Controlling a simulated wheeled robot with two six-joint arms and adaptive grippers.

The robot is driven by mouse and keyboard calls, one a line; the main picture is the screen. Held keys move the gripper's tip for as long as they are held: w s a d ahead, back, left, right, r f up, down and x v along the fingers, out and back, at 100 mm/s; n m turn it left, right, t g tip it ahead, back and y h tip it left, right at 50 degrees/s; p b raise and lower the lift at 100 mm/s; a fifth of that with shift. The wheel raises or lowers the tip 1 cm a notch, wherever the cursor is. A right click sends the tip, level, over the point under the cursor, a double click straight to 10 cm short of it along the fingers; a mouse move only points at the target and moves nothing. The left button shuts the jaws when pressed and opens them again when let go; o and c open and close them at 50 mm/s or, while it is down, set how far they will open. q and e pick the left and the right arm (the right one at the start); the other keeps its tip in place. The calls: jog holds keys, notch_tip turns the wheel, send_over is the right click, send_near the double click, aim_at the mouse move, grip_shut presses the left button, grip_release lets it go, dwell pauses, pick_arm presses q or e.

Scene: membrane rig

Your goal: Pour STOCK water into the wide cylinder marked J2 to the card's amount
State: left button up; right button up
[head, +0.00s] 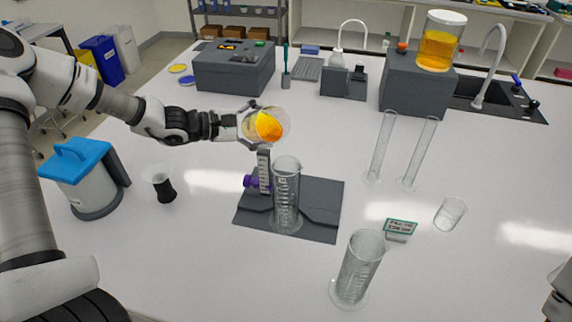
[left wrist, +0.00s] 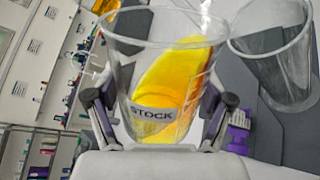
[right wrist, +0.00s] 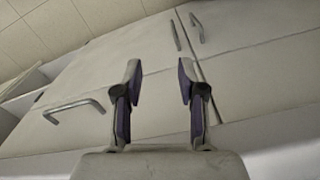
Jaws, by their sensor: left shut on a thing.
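My left gripper (head: 252,125) is shut on the STOCK beaker (head: 272,122), a clear cup of orange-yellow liquid, tilted, above and behind a wide graduated cylinder (head: 286,195). The left wrist view shows the STOCK label (left wrist: 153,114), the liquid lying toward one side, and the cylinder mouth (left wrist: 275,42) beside the rim. No stream is visible. That cylinder stands upright on a dark grey base and looks empty. Another wide cylinder (head: 357,270) stands nearer the front. I cannot read J2 on either. The small green card (head: 401,226) is too small to read. My right gripper (right wrist: 158,85) is open and empty.
Two tall thin cylinders (head: 381,145) and a small empty beaker (head: 450,213) stand to the right. A blue-lidded container (head: 85,180) and a black-waisted vessel (head: 162,185) stand left. A jar of yellow liquid (head: 440,42) sits on a grey block behind. The front left table is clear.

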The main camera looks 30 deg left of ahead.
pick_arm(q)
jog(key=shift+d+f+m+b, duration=0.1)
jog(key=shift+f+m+b, duration=0.2)
jog(key=shift+m, duration=0.4)
jog(key=shift+s+d+r+m+y, duration=0.1)
jog(key=shift+s+r+m+y, duration=0.05)
jog(key=shift+r+m+y, duration=0.5)
dwell(1.6)
